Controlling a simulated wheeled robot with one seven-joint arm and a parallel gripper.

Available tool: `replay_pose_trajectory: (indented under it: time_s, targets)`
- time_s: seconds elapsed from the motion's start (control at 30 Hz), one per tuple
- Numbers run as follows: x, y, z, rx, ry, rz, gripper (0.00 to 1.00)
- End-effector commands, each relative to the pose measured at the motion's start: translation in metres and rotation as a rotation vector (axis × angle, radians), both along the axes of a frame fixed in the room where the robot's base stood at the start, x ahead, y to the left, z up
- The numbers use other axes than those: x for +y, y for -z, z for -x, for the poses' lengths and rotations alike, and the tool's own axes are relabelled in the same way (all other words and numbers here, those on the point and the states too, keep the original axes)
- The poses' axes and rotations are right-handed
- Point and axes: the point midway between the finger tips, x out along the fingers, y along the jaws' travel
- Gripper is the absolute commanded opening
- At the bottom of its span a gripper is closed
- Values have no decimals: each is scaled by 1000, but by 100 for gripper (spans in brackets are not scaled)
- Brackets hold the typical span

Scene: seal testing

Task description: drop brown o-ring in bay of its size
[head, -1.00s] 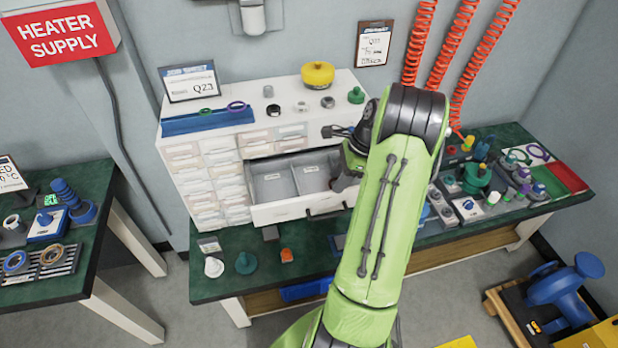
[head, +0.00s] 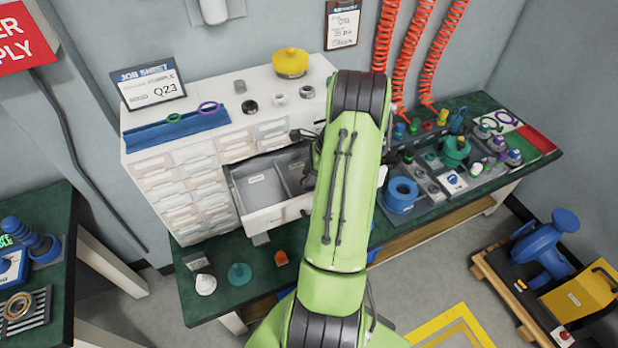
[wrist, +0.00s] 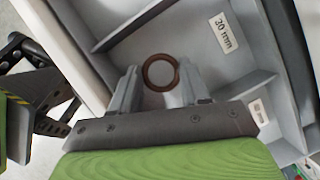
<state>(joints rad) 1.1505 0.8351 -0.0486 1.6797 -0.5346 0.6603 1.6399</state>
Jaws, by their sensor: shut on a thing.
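The brown o-ring (wrist: 147,81) is held between the fingertips of my gripper (wrist: 160,88) in the wrist view. The gripper is shut on it, over the open drawer. The drawer (head: 273,220) is pulled out of the white cabinet in the head view, with grey dividers between its bays. In the wrist view, a bay with a "30 mm" label (wrist: 223,32) lies just beyond the ring. Another bay with a small label (wrist: 261,112), too small to read, is at the right.
On the cabinet top stand a job sheet sign (head: 150,88), a blue tray (head: 175,129) with green and purple rings, and a yellow-topped part (head: 290,63). Red coiled hoses (head: 420,55) hang at right.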

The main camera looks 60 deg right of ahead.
Motion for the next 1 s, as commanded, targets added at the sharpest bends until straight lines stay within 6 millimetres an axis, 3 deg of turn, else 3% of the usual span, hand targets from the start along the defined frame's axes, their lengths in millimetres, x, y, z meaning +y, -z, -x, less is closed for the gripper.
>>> replay_pose_trajectory:
  time_s: [0.03, 0.7, 0.73, 0.8, 1.0]
  targets:
    - [0, 8, 0, 2, 1, 0, 13]
    - [-1, 19, 0, 0, 1, 2, 13]
    - [-1, 18, 0, 0, 1, 2, 47]
    - [-1, 18, 0, 0, 1, 2, 56]
    - [-1, 18, 0, 0, 0, 1, 56]
